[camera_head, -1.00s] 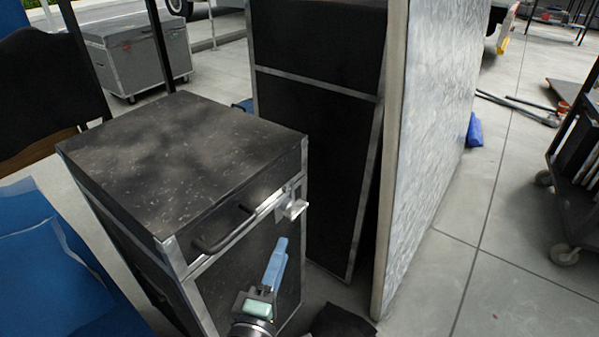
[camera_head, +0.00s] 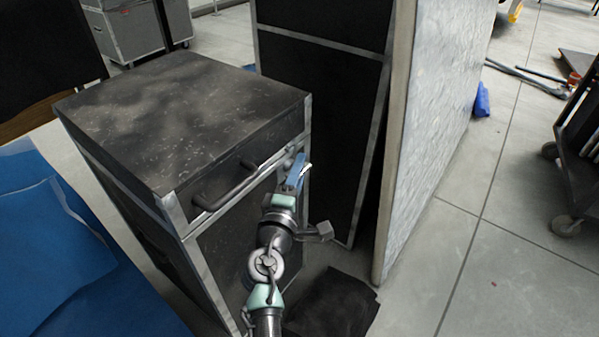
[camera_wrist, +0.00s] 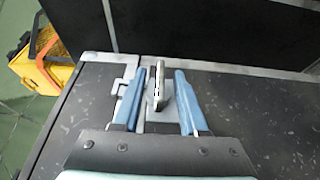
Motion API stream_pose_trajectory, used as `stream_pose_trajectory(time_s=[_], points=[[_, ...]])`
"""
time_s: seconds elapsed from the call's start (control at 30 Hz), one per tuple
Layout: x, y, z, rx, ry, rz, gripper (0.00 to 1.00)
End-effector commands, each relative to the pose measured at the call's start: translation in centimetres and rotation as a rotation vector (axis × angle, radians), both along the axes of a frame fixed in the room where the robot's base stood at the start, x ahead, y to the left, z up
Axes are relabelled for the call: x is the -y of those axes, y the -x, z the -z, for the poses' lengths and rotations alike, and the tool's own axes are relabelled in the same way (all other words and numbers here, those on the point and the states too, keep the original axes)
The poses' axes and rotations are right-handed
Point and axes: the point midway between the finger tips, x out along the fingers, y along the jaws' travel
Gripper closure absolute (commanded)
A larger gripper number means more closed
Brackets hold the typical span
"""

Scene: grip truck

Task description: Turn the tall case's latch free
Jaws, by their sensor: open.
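The tall case (camera_head: 180,125) is black and speckled with metal edges, standing at the left in the head view. Its front carries a black handle (camera_head: 226,187). My gripper (camera_head: 299,166) is at the case's front right corner, close to the metal edging, and mostly hides the latch in the head view. In the wrist view, the latch (camera_wrist: 156,90) is a narrow metal tab standing between the two blue fingers of my gripper (camera_wrist: 160,73). The fingers are open on either side of it, with a visible gap on the right. Contact on the left is hard to tell.
A tall black panel with metal trim (camera_head: 320,105) and a pale board (camera_head: 435,120) stand just right of the case. A dark cloth-like item (camera_head: 335,305) lies on the floor. A blue sheet (camera_head: 55,250) is at left; a wheeled cart (camera_head: 575,180) at right.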

Motion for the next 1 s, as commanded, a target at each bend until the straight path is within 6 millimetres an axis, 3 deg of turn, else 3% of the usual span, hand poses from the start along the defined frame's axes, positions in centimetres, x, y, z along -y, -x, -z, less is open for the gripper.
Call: stream_pose_trajectory(time_s=[0.33,0.57,1.0], points=[[0.08,-0.35,-0.03,0.000,0.000,0.000,0.57],[0.08,-0.33,-0.02,0.000,0.000,0.000,0.99],[0.07,-0.31,-0.19,-0.006,-0.005,0.000,1.00]])
